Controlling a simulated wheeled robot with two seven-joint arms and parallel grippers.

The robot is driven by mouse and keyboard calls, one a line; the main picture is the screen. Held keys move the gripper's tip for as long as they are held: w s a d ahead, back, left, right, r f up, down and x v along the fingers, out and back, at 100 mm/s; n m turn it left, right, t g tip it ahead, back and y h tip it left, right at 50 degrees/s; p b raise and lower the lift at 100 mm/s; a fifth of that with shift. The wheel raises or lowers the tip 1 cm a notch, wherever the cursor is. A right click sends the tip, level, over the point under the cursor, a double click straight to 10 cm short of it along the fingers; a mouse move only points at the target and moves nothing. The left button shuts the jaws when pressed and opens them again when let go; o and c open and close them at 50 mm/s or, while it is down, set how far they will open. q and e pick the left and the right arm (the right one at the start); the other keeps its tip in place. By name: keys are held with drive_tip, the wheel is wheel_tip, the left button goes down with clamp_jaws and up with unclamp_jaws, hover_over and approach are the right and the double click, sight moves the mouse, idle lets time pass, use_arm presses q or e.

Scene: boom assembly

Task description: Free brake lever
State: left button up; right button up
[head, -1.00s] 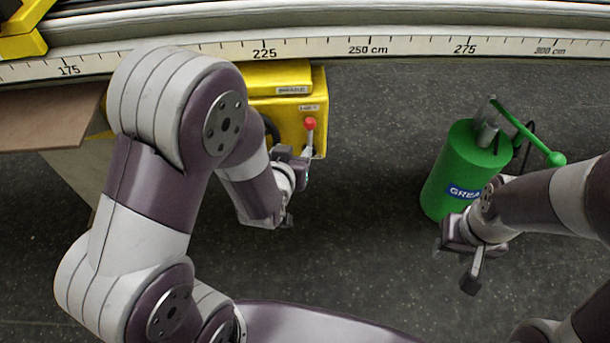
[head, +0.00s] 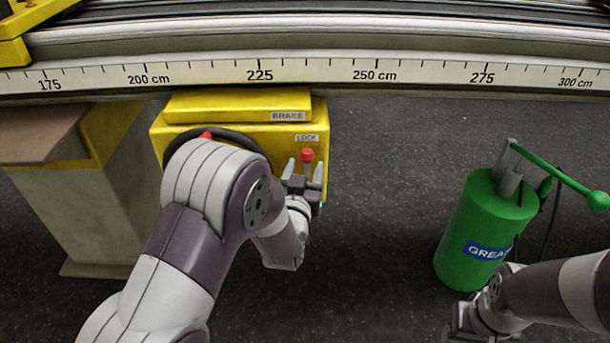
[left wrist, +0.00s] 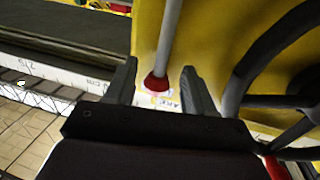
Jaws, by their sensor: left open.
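The brake lever has a red knob (head: 307,155) and stands at the right front of a yellow box (head: 240,133) labelled BRAKE and LOCK. My left gripper (head: 304,174) is open, with its fingers on either side of the lever just below the knob. In the left wrist view, the lever's grey shaft (left wrist: 169,42) runs down to the red knob (left wrist: 155,84), which lies between my two open fingers (left wrist: 158,88). Contact with the fingers cannot be made out. My right gripper (head: 470,325) is partly cut off at the bottom edge of the head view.
A dark handwheel (head: 240,140) on the box is partly hidden by my left arm; it also shows in the wrist view (left wrist: 240,85). A ruler rail (head: 320,72) runs above. A green grease canister (head: 482,225) stands at right. Floor between is clear.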

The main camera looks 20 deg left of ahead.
use_arm(q)
drive_tip(key=shift+w, duration=0.2)
clamp_jaws()
drive_tip(key=shift+d, duration=0.1)
